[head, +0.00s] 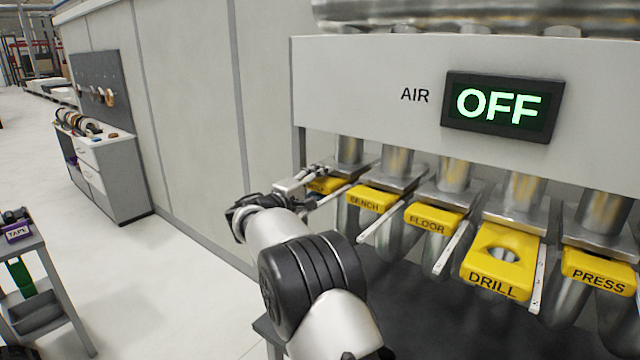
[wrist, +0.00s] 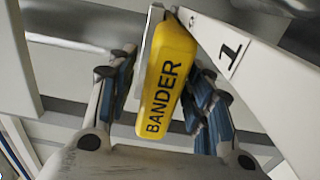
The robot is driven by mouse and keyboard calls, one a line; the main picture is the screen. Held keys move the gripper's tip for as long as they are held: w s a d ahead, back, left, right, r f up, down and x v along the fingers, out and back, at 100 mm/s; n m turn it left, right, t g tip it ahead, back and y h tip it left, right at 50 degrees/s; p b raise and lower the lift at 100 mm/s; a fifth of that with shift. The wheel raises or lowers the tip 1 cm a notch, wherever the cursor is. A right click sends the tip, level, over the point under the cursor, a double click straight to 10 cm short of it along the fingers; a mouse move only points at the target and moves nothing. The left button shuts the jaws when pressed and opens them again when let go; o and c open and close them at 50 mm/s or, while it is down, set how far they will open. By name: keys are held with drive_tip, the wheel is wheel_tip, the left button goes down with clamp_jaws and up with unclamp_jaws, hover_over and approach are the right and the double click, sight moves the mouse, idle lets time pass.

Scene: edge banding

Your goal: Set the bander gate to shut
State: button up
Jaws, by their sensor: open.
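The yellow bander gate (wrist: 166,82), labelled BANDER, fills the middle of the wrist view. In the head view it is the leftmost gate (head: 325,185), mostly hidden by my gripper (head: 305,187). My gripper (wrist: 163,88) is open, with one finger on each side of the yellow tab in the wrist view. I cannot tell whether either finger touches it. How far the bander gate stands out is hard to judge.
To the right are the gates BENCH (head: 372,199), FLOOR (head: 433,219), DRILL (head: 500,262) and PRESS (head: 598,271). DRILL stands out further, showing a hole. The air display (head: 502,105) reads OFF. A small cart (head: 40,275) stands at left.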

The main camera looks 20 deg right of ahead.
drive_tip(key=v, duration=1.2)
